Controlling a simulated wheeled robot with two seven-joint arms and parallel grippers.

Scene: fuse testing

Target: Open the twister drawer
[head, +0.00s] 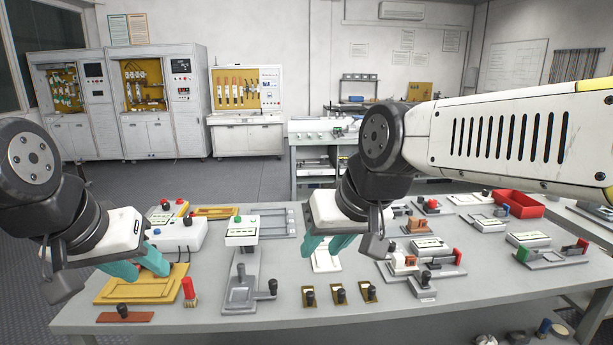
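No part is clearly marked as the twister drawer, and I cannot tell which one it is. A grey fixture (240,292) with a black knob (272,286) at its right lies at the table's front middle. My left gripper (138,268) has teal fingers and hangs above a yellow tray (108,290) at the left. Its fingers look apart, with nothing seen between them. My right gripper (326,244) also has teal fingers, pointing down over the middle of the table, just above a white-topped part (326,262). Its fingers look apart and empty. My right forearm hides part of the table behind it.
The grey table (210,322) is crowded. Small brown plates with black knobs (340,294) lie at the front. A red-handled tool (188,290) stands at the left. A white box with buttons (178,232), several fixtures and a red bin (518,204) stand behind and to the right.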

